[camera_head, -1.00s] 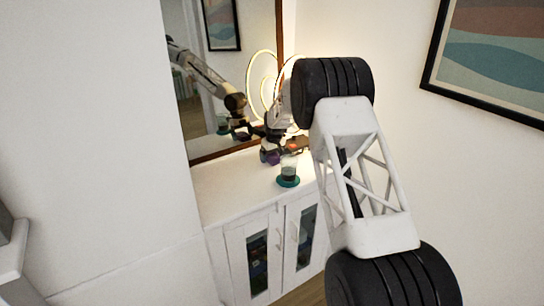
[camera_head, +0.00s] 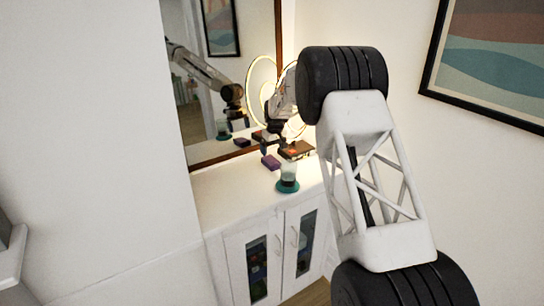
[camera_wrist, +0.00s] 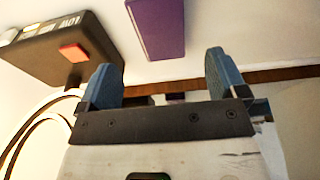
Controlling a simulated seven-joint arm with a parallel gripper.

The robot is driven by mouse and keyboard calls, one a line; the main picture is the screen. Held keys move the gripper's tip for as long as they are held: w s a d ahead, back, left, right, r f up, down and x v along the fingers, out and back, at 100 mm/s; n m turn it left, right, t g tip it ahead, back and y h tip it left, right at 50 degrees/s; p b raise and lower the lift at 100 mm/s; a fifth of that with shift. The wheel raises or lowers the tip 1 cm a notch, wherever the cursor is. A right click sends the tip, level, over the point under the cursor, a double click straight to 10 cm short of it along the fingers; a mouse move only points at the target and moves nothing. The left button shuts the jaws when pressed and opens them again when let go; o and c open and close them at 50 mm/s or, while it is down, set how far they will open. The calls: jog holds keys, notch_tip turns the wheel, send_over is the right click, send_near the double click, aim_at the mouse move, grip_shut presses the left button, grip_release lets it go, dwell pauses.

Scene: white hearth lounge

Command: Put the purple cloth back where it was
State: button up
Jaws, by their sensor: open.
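The purple cloth (camera_head: 271,162) looks like a small folded block and lies on the white cabinet top, in front of the mirror. In the wrist view the purple cloth (camera_wrist: 160,24) is beyond my fingertips, at the top of the picture, partly cut off by its edge. My gripper (camera_wrist: 162,70) is open, with nothing between its two blue-grey fingers. In the head view my gripper (camera_head: 268,138) is small and dark, above and behind the cloth, near the mirror. A gap shows between fingers and cloth.
A black box (camera_wrist: 50,50) with a red button sits beside the cloth; the head view shows it too (camera_head: 297,151). A glass (camera_head: 289,170) stands on a teal coaster (camera_head: 288,188) in front. A ring lamp (camera_head: 262,85) and the mirror (camera_head: 215,105) stand behind. The cabinet's left top is clear.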

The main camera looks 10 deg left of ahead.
aim_at(275, 162)
jog(key=shift+s+d+r, duration=0.15)
jog(key=shift+r, duration=1)
jog(key=shift+s+d+r, duration=0.1)
jog(key=shift+r, duration=1)
jog(key=s+d+r+m, duration=0.2)
jog(key=s+d+r, duration=0.9)
jog(key=s+d, duration=0.3)
jog(key=s+d+r+m, duration=0.2)
jog(key=s+d+r, duration=0.95)
jog(key=s, duration=0.45)
jog(key=s+d+m, duration=0.1)
jog(key=s+d, duration=0.2)
jog(key=s, duration=0.4)
jog(key=s+d+m+t, duration=0.1)
jog(key=s+d, duration=0.2)
jog(key=s, duration=0.4)
jog(key=s+d+m, duration=0.1)
jog(key=s+d, duration=0.2)
jog(key=s, duration=0.3)
jog(key=s+d+f+m, duration=0.1)
jog(key=s+d+f, duration=0.1)
jog(key=s, duration=0.8)
jog(key=s+d+f+m+h, duration=0.1)
jog(key=s+d+f, duration=0.2)
jog(key=s, duration=0.7)
jog(key=shift+s+d+f, duration=0.15)
jog(key=shift+s+f, duration=0.25)
